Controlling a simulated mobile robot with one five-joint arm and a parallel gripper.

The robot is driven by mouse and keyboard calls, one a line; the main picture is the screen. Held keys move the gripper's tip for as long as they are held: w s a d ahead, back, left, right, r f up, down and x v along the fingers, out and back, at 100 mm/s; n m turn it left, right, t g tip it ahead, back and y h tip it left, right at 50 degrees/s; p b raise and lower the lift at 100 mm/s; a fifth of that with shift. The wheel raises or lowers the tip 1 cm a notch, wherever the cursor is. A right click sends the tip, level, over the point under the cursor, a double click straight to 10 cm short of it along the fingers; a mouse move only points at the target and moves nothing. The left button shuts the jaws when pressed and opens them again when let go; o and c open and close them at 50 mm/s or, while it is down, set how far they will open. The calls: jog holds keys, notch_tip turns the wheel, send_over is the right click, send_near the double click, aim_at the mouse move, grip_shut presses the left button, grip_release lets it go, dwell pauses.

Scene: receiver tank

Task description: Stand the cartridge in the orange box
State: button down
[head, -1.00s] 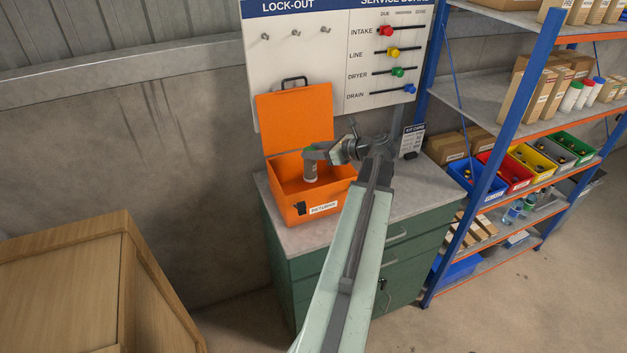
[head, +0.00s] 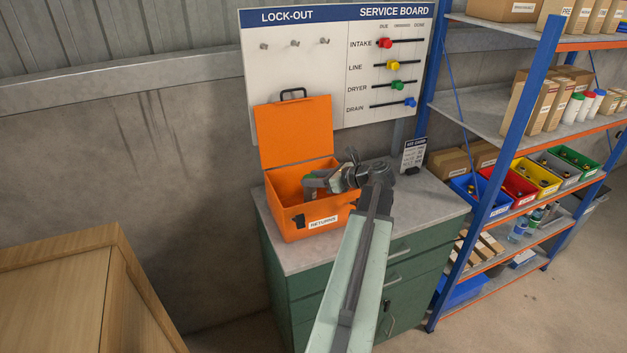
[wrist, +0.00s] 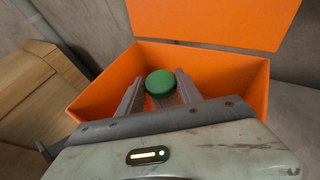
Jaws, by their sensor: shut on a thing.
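The orange box (head: 282,218) stands on the cabinet top with its lid raised at the back and a RETURNS label on its front. It also shows in the wrist view (wrist: 225,68). My gripper (head: 308,188) is down inside the box opening. In the wrist view the gripper (wrist: 160,88) is shut on the cartridge, whose green round cap (wrist: 159,82) shows between the two fingers. The cartridge looks about upright. Its lower part is hidden by the box wall in the head view and by my gripper in the wrist view, so I cannot tell whether it touches the box floor.
The grey cabinet top (head: 425,200) is clear to the right of the box, with a small sign (head: 413,155) at the back. A service board (head: 340,75) hangs behind. A shelf rack (head: 497,150) stands right, a wooden crate (head: 60,295) lower left.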

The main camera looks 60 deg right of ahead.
jog(key=shift+f, duration=0.2)
jog(key=c, duration=0.8)
grip_release()
jog(key=shift+r, duration=0.2)
jog(key=shift+r+p, duration=0.75)
jog(key=shift+p, duration=0.15)
jog(key=p+v, duration=0.1)
jog(key=v, duration=0.3)
jog(key=p+v, duration=0.1)
jog(key=v, duration=0.3)
jog(key=p+v, duration=0.1)
jog(key=v, duration=0.2)
jog(key=shift+s+f+p, duration=0.1)
jog(key=shift+s+p, duration=0.3)
jog(key=shift+s, duration=0.1)
